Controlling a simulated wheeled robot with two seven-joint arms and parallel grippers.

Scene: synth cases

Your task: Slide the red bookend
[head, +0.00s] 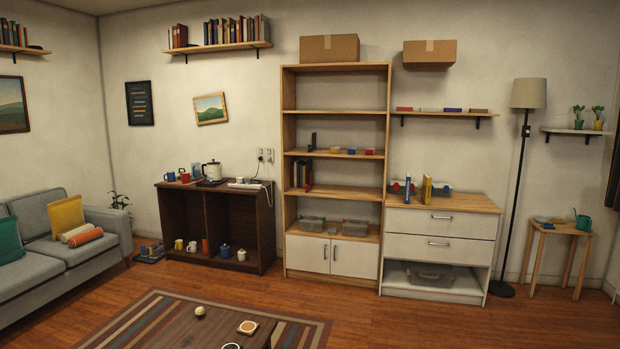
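A small red upright piece (309,187), which looks like the red bookend, stands at the right end of a short row of dark books (299,173) on a middle shelf of the tall wooden bookcase (285,150). It is small, and I cannot tell whether it touches the books. The shelf to its right is bare. A dark upright piece (313,141) stands on the shelf above; I cannot tell if it is a bookend. Neither of my grippers is in view.
A white drawer unit (440,222) stands right of the bookcase, with a blue book (408,190) and a yellow book (427,190) upright on top. A dark cabinet (196,226) stands left. A low table (190,330) and striped rug (125,328) lie in front.

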